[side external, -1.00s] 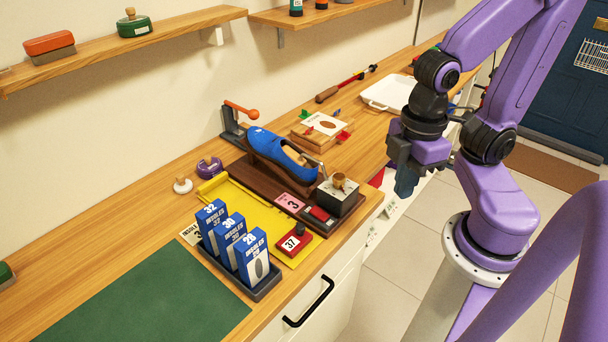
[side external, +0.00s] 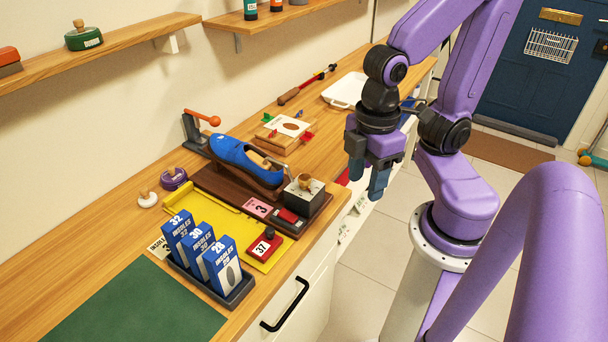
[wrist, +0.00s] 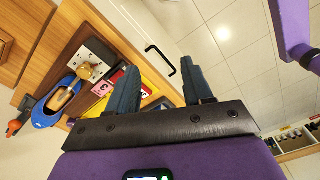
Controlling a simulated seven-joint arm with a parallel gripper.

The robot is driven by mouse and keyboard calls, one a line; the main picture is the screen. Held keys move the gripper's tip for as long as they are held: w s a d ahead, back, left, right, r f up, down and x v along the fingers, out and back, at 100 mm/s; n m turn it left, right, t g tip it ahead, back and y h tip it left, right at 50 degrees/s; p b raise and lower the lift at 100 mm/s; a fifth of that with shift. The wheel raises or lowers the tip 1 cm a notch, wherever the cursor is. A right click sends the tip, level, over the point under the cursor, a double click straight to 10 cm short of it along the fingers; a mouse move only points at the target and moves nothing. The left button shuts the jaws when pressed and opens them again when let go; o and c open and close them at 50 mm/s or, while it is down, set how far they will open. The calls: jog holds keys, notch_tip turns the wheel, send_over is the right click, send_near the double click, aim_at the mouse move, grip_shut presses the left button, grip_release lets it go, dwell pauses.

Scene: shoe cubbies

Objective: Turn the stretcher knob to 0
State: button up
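The blue shoe (side external: 240,158) sits on a dark brown stretcher stand on the counter. At its right end is a grey box (side external: 308,197) with a brass knob (side external: 304,181) on top. A pink card reading 3 (side external: 258,207) lies in front of the shoe. The knob's setting is too small to read. My gripper (side external: 367,180) is open and empty, pointing down, to the right of the box and apart from it, beyond the counter's front edge. In the wrist view the knob (wrist: 86,70) lies left of my open fingers (wrist: 160,76).
An insole rack (side external: 208,283) with blue boxes stands front left. A red block marked 37 (side external: 263,247) lies on the yellow tray (side external: 215,192). An orange-handled lever (side external: 202,120) stands behind the shoe. A white tray (side external: 345,90) lies farther back.

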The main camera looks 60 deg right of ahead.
jog(key=w+r+m+g, duration=0.2)
jog(key=w+r+m, duration=0.2)
jog(key=w+m, duration=0.7)
jog(key=m+g+y, duration=0.1)
jog(key=m+g, duration=0.1)
jog(key=m, duration=0.2)
send_near(305, 177)
jog(key=x, duration=0.8)
jog(key=c, duration=1)
